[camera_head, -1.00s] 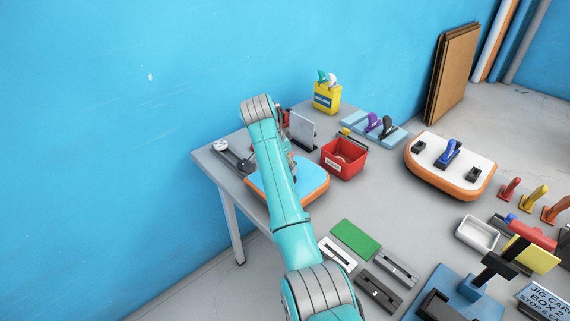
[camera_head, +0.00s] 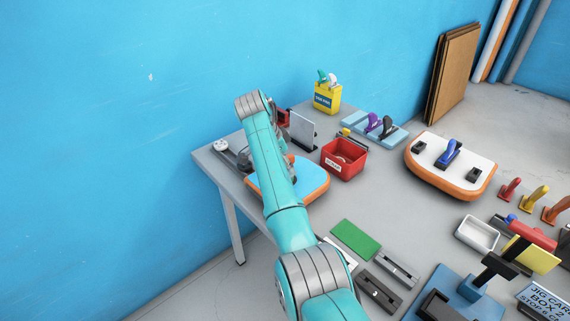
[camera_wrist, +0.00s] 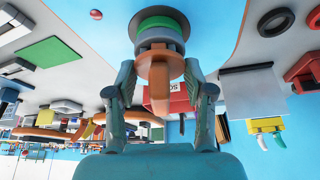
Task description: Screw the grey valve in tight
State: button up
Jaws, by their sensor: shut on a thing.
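My gripper (camera_wrist: 160,70) is shut on an orange piece (camera_wrist: 158,92) with a round collar and a stem pointing toward the wrist camera. Just beyond the collar, in line with it, is a grey ring (camera_wrist: 153,44), then a green band inside a wide dark grey flange (camera_wrist: 178,18); this looks like the grey valve. I cannot tell how far it is seated. In the head view, the blue-topped board with an orange rim (camera_head: 320,188) lies on the table under my arm. The arm hides my gripper and most of the valve there.
A red bin (camera_head: 343,160) stands right of the board, with an upright grey plate (camera_head: 302,130) behind. A yellow container (camera_head: 327,97) stands at the back. A white-topped board (camera_head: 455,168) is to the right. A green pad (camera_head: 355,237) and grey fixtures lie in front.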

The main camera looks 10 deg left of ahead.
jog(key=m+g, duration=0.1)
jog(key=m, duration=0.2)
jog(key=shift+h, duration=0.3)
jog(key=shift+r+m, duration=0.1)
jog(key=shift+m, duration=0.5)
jog(key=shift+m+g, duration=0.6)
jog(key=shift+m, duration=0.4)
jog(key=o, duration=1.4)
jog(key=shift+c, duration=0.2)
